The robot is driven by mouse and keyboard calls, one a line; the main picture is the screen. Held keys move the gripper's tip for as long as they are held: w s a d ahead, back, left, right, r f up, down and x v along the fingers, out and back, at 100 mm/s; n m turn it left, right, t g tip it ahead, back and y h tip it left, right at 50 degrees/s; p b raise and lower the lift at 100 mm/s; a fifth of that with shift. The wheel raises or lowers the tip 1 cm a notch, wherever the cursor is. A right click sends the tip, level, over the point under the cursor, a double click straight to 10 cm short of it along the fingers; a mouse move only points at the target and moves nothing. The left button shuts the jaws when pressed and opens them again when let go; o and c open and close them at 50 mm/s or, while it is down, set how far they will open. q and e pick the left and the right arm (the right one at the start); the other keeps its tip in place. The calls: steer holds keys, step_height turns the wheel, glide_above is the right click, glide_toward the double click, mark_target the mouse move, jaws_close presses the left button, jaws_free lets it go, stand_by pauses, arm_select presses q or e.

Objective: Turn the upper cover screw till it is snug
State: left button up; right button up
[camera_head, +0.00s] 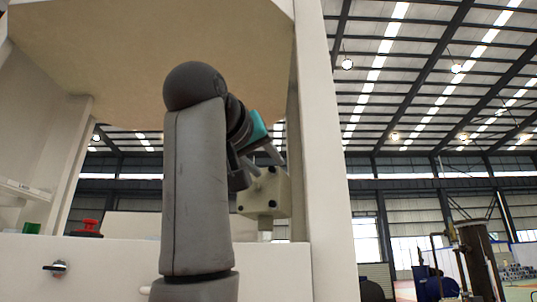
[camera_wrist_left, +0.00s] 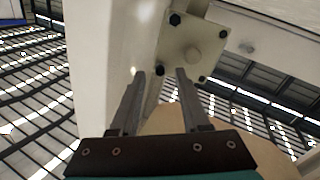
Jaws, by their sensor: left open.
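A cream block-shaped cover (camera_head: 266,194) with dark screw heads hangs beside the white upright, right of my arm. In the left wrist view its square face (camera_wrist_left: 190,47) shows a dark screw at each corner and a pale round spot in the middle. My left gripper (camera_head: 262,164) is at the cover, partly hidden behind my grey forearm. In the wrist view its two fingers (camera_wrist_left: 160,71) stand apart with nothing held, and one corner screw (camera_wrist_left: 160,69) shows between their tips. Whether the tips touch it, and how snug it is, I cannot tell. My right gripper is not in view.
The dispenser's white upright (camera_head: 322,150) stands close right of the cover, and a beige panel (camera_head: 130,50) overhangs my arm. A red knob (camera_head: 87,228) and a dark key-like latch (camera_head: 56,267) are at the left. Brown machinery (camera_head: 475,260) stands far right.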

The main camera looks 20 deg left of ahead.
mark_target(273, 170)
arm_select(q)
steer(key=shift+w+d+p, duration=0.1)
steer(key=shift+w+p, duration=0.2)
steer(key=shift+w, duration=0.85)
jaws_close()
